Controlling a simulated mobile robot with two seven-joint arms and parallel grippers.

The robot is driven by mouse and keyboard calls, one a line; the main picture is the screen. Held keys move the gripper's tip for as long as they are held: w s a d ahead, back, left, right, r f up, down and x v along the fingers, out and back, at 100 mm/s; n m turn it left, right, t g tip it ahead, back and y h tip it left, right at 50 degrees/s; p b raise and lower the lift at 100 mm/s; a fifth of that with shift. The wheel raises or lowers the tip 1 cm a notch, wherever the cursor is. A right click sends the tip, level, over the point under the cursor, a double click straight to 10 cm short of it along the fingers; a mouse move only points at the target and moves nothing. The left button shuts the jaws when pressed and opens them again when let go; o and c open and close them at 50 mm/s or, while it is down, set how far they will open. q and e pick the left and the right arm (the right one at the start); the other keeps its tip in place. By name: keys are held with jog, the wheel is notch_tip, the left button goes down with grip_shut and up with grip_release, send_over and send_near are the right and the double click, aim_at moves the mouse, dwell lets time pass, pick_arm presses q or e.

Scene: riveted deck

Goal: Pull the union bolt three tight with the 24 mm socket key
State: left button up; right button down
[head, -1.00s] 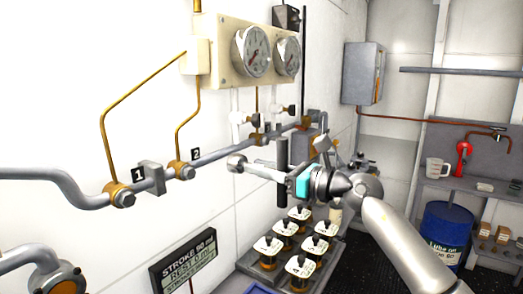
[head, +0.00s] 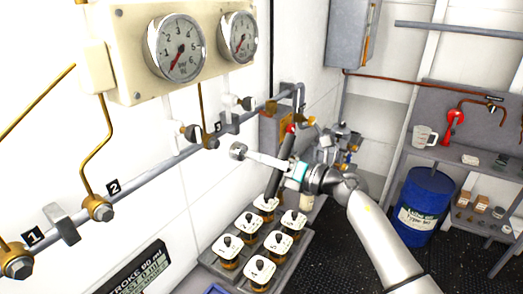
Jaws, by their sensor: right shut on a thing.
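Union bolt three (head: 212,143) is a small dark bolt on the brass fitting under the label 3 (head: 217,127) on the grey wall pipe. My right gripper (head: 292,171) is shut on the socket key (head: 262,158). The key has a pale shaft, a round socket head (head: 238,151) and a dark bar (head: 281,164) at the gripper end. The socket head points left toward the wall and appears just right of bolt three, apart from it in the picture. The socket's opening is hidden. My left gripper is not in view.
Bolts two (head: 102,211) and one (head: 17,266) sit further left on the pipe. Two gauges (head: 178,48) hang above. Several white-topped jars (head: 258,268) stand in a tray below the key. A blue drum (head: 424,205) and shelving stand at the right.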

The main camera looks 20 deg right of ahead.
aim_at(243, 153)
jog(key=x, duration=0.5)
jog(key=shift+a+r, duration=0.15)
jog(key=shift+a, duration=0.05)
jog(key=n+b, duration=0.4)
jog(key=b, duration=0.1)
jog(key=n+b, duration=0.2)
jog(key=n, duration=0.1)
jog(key=shift+s+d+f+b, duration=0.2)
jog(key=shift+f+b, duration=0.1)
jog(key=shift+b, duration=0.1)
jog(key=n+b, duration=0.8)
jog(key=b, duration=0.3)
jog(key=shift+a+r+n, duration=0.1)
jog(key=shift+a+n, duration=0.05)
jog(key=shift+n, duration=0.25)
pick_arm(q)
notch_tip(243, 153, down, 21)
jog(key=b, duration=0.2)
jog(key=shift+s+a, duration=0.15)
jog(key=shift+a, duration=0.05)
pick_arm(e)
jog(key=shift+s+r+n, duration=0.1)
jog(key=shift+r+n, duration=0.05)
jog(key=shift+n, duration=0.65)
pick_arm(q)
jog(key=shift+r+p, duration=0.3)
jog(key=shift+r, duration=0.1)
pick_arm(e)
jog(key=shift+x, duration=1.35)
